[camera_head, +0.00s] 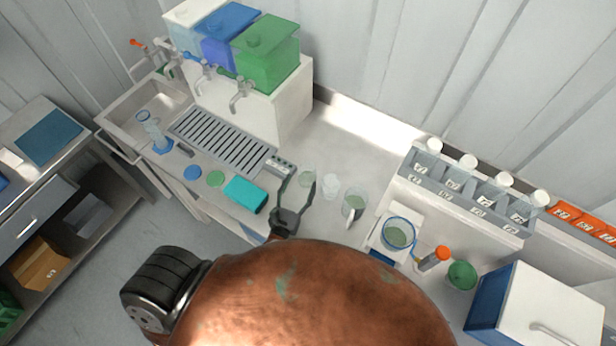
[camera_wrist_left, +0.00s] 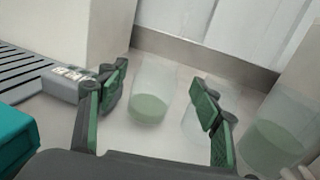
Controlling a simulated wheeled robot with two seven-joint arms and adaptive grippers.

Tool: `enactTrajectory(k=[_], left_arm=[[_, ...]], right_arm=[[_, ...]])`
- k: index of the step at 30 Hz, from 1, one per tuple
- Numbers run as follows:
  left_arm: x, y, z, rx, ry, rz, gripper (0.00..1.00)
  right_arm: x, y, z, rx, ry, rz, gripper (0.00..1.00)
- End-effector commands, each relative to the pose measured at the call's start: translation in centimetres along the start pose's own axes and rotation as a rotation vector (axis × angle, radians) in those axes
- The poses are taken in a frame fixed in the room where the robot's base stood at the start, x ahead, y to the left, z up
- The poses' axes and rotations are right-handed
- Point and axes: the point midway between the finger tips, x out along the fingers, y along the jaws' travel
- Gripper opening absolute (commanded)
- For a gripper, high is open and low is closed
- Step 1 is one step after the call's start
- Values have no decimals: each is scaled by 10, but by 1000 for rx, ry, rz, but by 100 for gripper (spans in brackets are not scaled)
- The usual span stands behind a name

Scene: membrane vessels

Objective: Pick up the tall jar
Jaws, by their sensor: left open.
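A clear tall jar with pale green contents (camera_wrist_left: 151,88) stands upright on the counter in the left wrist view, between my open fingers in the picture. It also shows in the head view as a small clear vessel (camera_head: 308,177) at the fingertips. My left gripper (camera_head: 299,182) is open and empty; it also shows in the wrist view (camera_wrist_left: 162,88), with the jar beyond its fingers. I cannot tell whether a finger touches it. A second clear vessel (camera_head: 330,186) stands just to the right, partly behind the right finger in the wrist view (camera_wrist_left: 190,122). My right gripper is not in view.
A clear jug (camera_head: 353,203) with green contents stands further right. A teal box (camera_head: 245,194) and a slotted drain (camera_head: 222,138) lie to the left. A bowl (camera_head: 398,234) and a green cup (camera_head: 462,275) are at right. The counter behind the vessels is clear.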

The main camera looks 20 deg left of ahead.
Motion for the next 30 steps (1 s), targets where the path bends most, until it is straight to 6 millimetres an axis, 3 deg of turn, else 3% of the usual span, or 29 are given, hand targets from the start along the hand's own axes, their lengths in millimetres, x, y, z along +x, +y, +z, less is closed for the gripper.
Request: enactTrajectory(k=[1, 4, 11, 14, 24, 30], left_arm=[[0, 0, -13, 0, 0, 0, 60], [0, 0, -26, 0, 0, -1, 60], [1, -2, -53, -1, 0, -3, 60], [15, -2, -44, -1, -1, -4, 60], [60, -3, -43, 0, -2, -5, 60], [76, -2, -45, 1, 0, -4, 60]], right_arm=[[13, 0, 4, 0, -5, 0, 40], [26, 1, 4, -1, -3, 2, 40], [53, 5, -21, -9, 29, 6, 40], [41, 6, -28, -10, 38, 7, 40], [29, 7, -14, -7, 20, 7, 40], [27, 6, -7, -5, 11, 7, 40]])
